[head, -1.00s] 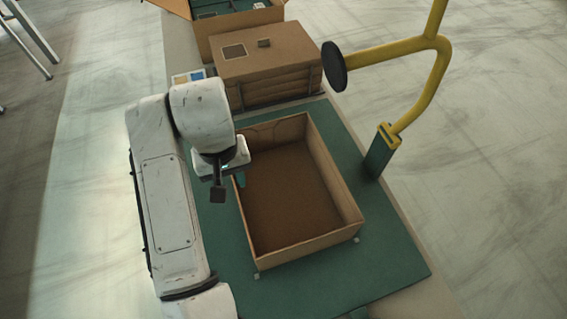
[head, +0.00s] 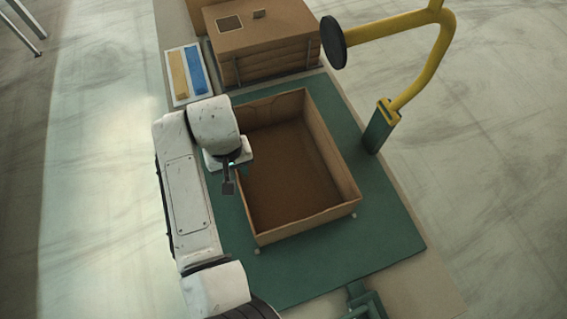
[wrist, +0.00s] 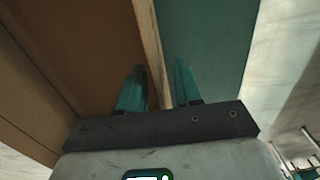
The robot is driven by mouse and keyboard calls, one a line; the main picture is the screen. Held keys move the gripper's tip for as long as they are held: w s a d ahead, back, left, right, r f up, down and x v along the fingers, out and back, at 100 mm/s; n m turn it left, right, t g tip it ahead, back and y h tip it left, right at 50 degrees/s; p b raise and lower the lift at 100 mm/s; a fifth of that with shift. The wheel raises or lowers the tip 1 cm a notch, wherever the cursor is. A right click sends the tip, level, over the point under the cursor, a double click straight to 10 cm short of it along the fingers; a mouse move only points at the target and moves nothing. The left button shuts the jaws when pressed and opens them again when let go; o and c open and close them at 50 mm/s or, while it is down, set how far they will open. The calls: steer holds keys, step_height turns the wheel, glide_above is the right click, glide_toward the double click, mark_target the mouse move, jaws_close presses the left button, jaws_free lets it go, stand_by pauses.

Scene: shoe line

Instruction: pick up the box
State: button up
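The open-topped cardboard box (head: 308,217) sits on a green mat (head: 385,245) and looks empty inside. My gripper (head: 237,172) is at the box's left wall in the head view, partly hidden by my wrist. In the wrist view, the two teal fingers of my gripper (wrist: 160,88) stand on either side of the wall's top edge, which belongs to the box (wrist: 153,45). One finger is on the inside of the box and the other is outside over the mat. The fingers are apart, with some gap visible beside the wall.
Closed stacked cardboard (head: 268,40) stands behind the box. A white tray (head: 188,75) with yellow and blue pieces lies at back left. A yellow bent pole (head: 425,75) with a black disc rises at right. A green frame (head: 365,300) is at the front edge.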

steer(key=shift+f, duration=0.5)
jaws_close()
stand_by(1.1)
